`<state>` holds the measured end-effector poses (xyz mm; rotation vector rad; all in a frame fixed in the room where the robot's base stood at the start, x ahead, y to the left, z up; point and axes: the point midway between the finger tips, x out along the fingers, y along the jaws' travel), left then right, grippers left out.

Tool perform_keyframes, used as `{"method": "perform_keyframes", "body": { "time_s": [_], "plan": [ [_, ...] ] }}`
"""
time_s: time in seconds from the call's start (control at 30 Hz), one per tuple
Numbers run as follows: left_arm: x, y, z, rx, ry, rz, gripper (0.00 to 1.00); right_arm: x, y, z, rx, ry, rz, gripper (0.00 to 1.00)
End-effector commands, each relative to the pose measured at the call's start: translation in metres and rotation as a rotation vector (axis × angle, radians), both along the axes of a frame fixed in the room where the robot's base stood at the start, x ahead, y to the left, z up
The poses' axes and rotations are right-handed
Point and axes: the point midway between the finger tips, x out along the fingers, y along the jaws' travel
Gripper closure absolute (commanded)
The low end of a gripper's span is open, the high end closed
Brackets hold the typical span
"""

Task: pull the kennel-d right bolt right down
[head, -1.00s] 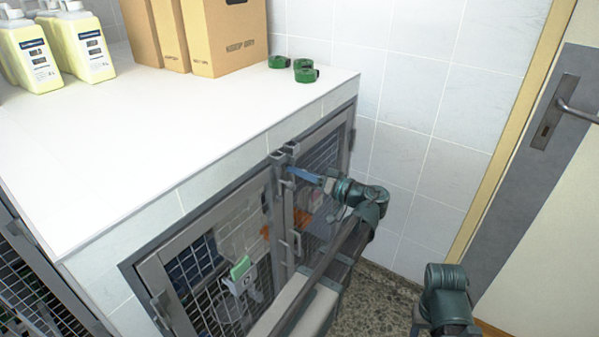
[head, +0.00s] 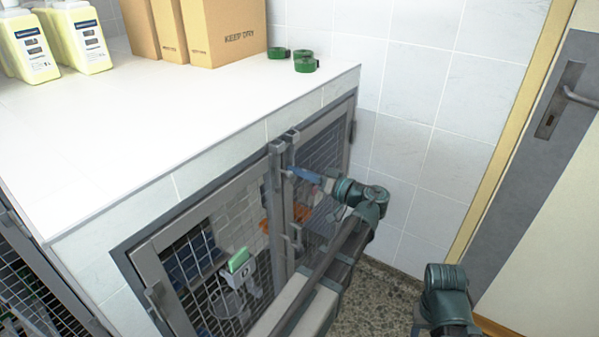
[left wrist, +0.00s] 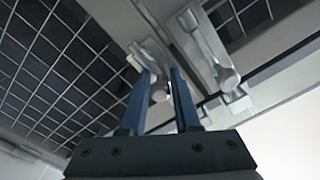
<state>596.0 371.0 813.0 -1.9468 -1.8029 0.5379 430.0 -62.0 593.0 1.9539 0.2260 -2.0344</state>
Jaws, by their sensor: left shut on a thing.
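The mesh kennel doors meet at steel posts under the white top, with two upright bolts side by side there. The right bolt (head: 291,143) stands beside the left bolt (head: 276,158). My left gripper (head: 292,172) is at the right bolt, its blue fingers pointing left. In the left wrist view, the blue fingers (left wrist: 162,90) are on either side of a small round bolt knob (left wrist: 160,95), shut on it. The bolt's lower end is hard to make out behind the fingers. Of my right arm, only a link shows; its gripper is out of view.
The white top (head: 150,130) carries yellow bottles (head: 78,38), cardboard boxes (head: 225,35) and green rolls (head: 304,63). A green-topped item (head: 238,262) is at the left door (head: 205,260). A tiled wall and a door handle (head: 575,95) are on the right.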

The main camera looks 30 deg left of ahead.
Motion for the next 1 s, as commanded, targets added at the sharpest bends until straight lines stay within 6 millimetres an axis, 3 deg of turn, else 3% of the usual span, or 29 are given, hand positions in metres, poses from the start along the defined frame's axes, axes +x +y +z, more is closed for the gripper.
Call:
{"method": "perform_keyframes", "body": {
  "time_s": [0.07, 0.1, 0.2, 0.5, 0.63, 1.0],
  "plan": [
    [-0.001, 0.0, -0.003, -0.013, 0.004, 0.002, 1.0, 0.0, 0.0, 0.0, 0.0, 0.0, 0.0, 0.5],
    [-0.001, 0.0, -0.003, -0.012, 0.004, 0.002, 0.64, 0.0, 0.0, -0.001, 0.0, 0.0, 0.0, 0.5],
    [-0.001, 0.0, -0.003, -0.011, 0.004, 0.001, 0.46, 0.0, 0.0, 0.0, 0.0, 0.0, 0.0, 0.5],
    [-0.001, -0.001, -0.002, -0.008, 0.002, 0.001, 0.45, 0.0, 0.0, 0.0, 0.0, 0.0, 0.0, 0.5],
    [-0.001, -0.011, -0.002, -0.008, 0.001, -0.001, 0.45, 0.0, 0.0, 0.0, 0.0, 0.0, 0.0, 0.5],
    [-0.006, -0.088, -0.002, -0.008, 0.002, -0.004, 0.45, 0.0, 0.0, 0.0, 0.0, 0.0, 0.0, 0.5]
  ]
}}
